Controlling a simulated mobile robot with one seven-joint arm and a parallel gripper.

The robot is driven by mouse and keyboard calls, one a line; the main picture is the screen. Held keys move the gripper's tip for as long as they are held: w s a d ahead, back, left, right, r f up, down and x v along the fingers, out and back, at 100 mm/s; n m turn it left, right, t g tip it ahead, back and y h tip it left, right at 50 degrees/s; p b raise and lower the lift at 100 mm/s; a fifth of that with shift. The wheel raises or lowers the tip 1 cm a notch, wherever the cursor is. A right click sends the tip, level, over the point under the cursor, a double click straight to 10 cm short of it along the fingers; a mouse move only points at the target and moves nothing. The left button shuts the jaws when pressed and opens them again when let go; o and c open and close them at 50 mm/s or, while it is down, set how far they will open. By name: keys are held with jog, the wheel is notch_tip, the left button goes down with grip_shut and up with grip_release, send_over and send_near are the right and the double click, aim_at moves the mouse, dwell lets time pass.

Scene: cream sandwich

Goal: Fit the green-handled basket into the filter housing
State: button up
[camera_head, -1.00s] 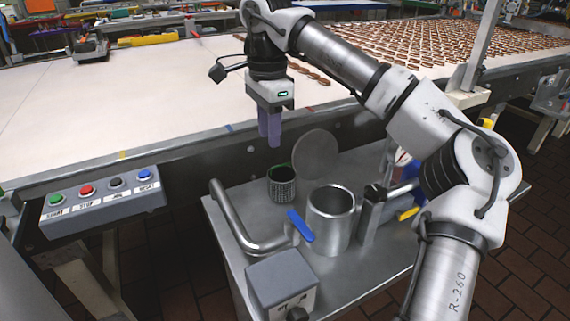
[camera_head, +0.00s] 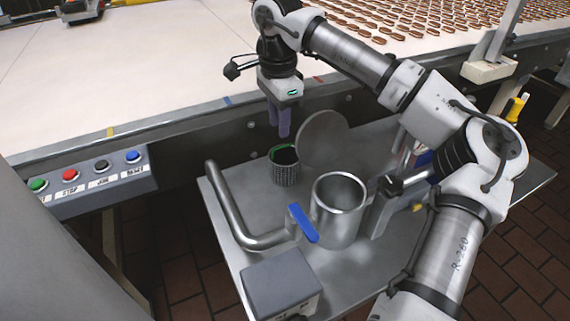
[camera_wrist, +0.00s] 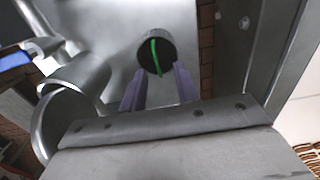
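The basket (camera_head: 285,173) is a dark mesh cylinder with a green handle at its top, upright on the metal cart top. It also shows in the wrist view (camera_wrist: 148,58), with the green handle arched over its dark opening. The filter housing (camera_head: 336,222) is an open steel cylinder to the right of and nearer than the basket. It shows at the left of the wrist view (camera_wrist: 62,113). My gripper (camera_head: 279,131) points down just above the basket. Its purple fingers look apart in the wrist view (camera_wrist: 158,85), with nothing visibly held between them.
A round steel lid (camera_head: 324,139) stands behind the housing. A pipe (camera_head: 233,212) with a blue lever (camera_head: 302,222) runs left of the housing. A grey box (camera_head: 281,282) is in front. The conveyor (camera_head: 140,70) edges the cart's far side.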

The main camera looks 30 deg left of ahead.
aim_at(285, 146)
jog(key=f, duration=0.3)
jog(key=d+f+p, duration=0.1)
jog(key=shift+w+f, duration=0.25)
jog(key=shift+f, duration=0.55)
grip_shut()
